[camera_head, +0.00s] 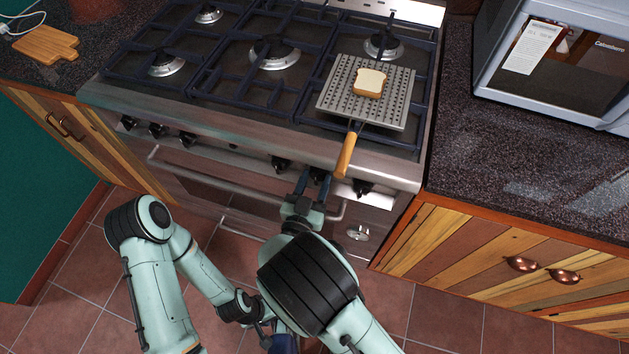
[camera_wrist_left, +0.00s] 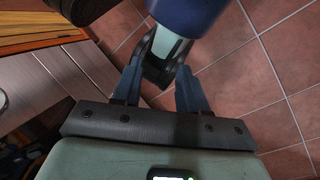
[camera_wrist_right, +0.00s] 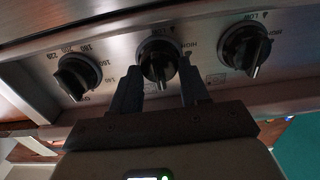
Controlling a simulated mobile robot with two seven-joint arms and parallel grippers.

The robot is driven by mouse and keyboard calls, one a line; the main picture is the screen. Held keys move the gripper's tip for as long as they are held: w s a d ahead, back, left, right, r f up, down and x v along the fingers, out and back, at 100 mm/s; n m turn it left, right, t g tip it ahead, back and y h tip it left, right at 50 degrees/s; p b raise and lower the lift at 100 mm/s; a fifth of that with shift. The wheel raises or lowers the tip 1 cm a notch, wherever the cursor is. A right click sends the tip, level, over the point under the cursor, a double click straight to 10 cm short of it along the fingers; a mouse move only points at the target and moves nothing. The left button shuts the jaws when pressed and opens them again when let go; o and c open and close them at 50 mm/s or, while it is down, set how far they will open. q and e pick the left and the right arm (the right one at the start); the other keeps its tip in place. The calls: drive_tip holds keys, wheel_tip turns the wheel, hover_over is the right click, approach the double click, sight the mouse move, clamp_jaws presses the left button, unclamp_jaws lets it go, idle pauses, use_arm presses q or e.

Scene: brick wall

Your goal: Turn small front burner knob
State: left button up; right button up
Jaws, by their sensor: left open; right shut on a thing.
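The stove's front panel carries several black knobs. In the right wrist view, a burner knob (camera_wrist_right: 158,55) with LOW and HIGH marks sits between the fingers of my right gripper (camera_wrist_right: 159,72), which is shut on it. In the head view, my right gripper (camera_head: 313,183) is at the panel, right of a black knob (camera_head: 280,163) and left of another (camera_head: 363,187); the held knob is mostly hidden by the fingers. My left gripper (camera_wrist_left: 158,70) is open and empty, low above the floor; its fingers are not clear in the head view.
A flat perforated pan (camera_head: 335,98) with bread (camera_head: 370,82) stands on the right burners, its wooden handle (camera_head: 346,155) overhanging the panel. An oven handle bar (camera_head: 215,178) runs below the knobs. A microwave (camera_head: 560,60) stands on the right counter. The floor is tiled.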

use_arm(q)
drive_tip(key=shift+r, duration=0.1)
use_arm(e)
drive_tip(key=n+p, duration=0.3)
drive_tip(key=shift+a+r, duration=0.1)
drive_tip(key=n+p, duration=0.2)
drive_tip(key=n, duration=0.2)
drive_tip(key=shift+p, duration=0.3)
use_arm(q)
wheel_tip(320, 180, up, 9)
drive_tip(key=p, duration=0.4)
use_arm(e)
drive_tip(key=n, duration=1)
drive_tip(key=shift+a+f+n, duration=0.1)
drive_tip(key=shift+f+n, duration=0.3)
use_arm(q)
drive_tip(key=shift+w+r, duration=0.1)
drive_tip(key=shift+w, duration=0.05)
use_arm(e)
drive_tip(key=o, duration=1)
